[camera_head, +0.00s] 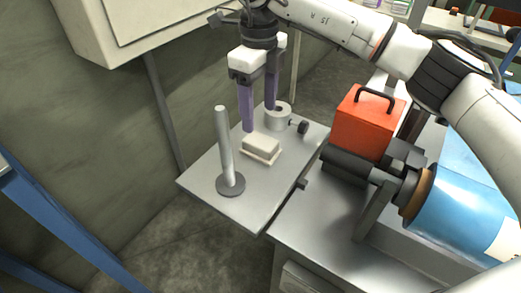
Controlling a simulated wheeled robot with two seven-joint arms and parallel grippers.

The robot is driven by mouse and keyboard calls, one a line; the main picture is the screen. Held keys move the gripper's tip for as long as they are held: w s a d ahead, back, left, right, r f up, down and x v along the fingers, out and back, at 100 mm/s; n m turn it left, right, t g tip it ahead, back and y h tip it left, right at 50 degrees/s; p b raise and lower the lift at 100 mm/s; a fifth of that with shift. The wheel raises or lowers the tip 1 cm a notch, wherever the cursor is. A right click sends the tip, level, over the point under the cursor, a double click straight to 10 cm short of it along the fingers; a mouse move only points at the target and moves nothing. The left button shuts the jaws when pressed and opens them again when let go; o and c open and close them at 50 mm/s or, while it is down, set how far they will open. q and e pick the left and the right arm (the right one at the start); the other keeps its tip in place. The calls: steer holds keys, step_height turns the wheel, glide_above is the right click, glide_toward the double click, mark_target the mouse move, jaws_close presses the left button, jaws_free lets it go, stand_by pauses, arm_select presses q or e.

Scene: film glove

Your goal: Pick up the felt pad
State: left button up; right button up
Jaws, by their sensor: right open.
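The felt pad appears to be the cream rectangular block (262,144) lying on the grey metal table, with a slightly wider pale base under it. My right gripper (259,119) comes down from above, with two purple fingers apart and nothing between them. Its fingertips are just behind and above the pad in the picture. Whether they touch anything is hard to tell. My left gripper is not in view.
A grey upright post on a round dark base (230,186) stands left of the pad. A grey cylinder (279,117) with a dark knob stands behind it. A red box with a black handle (367,125) and a blue roll (445,207) are at right.

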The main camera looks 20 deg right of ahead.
mark_target(261, 140)
step_height(261, 140, down, 9)
steer(key=shift+s+d+r, duration=0.1)
steer(key=c, duration=1.2)
steer(key=shift+o, duration=0.2)
steer(key=shift+r, duration=0.1)
step_height(261, 140, up, 10)
